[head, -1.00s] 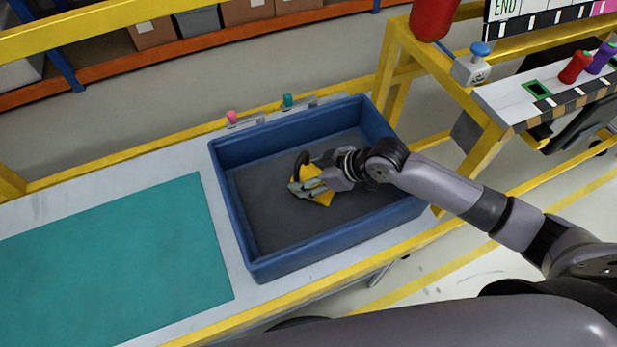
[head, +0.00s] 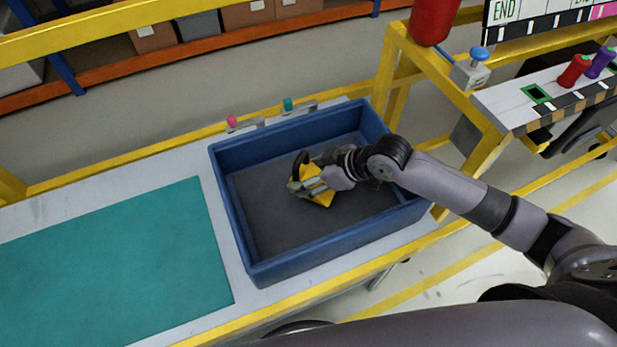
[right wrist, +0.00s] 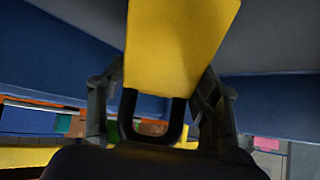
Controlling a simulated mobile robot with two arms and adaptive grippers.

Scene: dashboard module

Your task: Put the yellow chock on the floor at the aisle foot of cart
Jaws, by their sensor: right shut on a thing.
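The yellow chock (head: 321,198) is inside the blue bin in the head view, partly hidden by my right gripper (head: 305,187). In the right wrist view the chock (right wrist: 180,45) fills the upper middle, with a dark loop handle (right wrist: 152,120) between the fingers. My right gripper is shut on the chock, a finger on each side. From the head view I cannot tell whether the chock touches the bin floor. My left gripper is not in view. I cannot make out which structure is the cart.
The blue bin (head: 248,262) stands on a grey table with yellow edges, its walls around my right gripper. A teal mat (head: 110,265) lies left of it. A yellow frame (head: 392,70) with a blue-topped button box (head: 471,72) stands right. Pale floor with yellow lines shows lower right.

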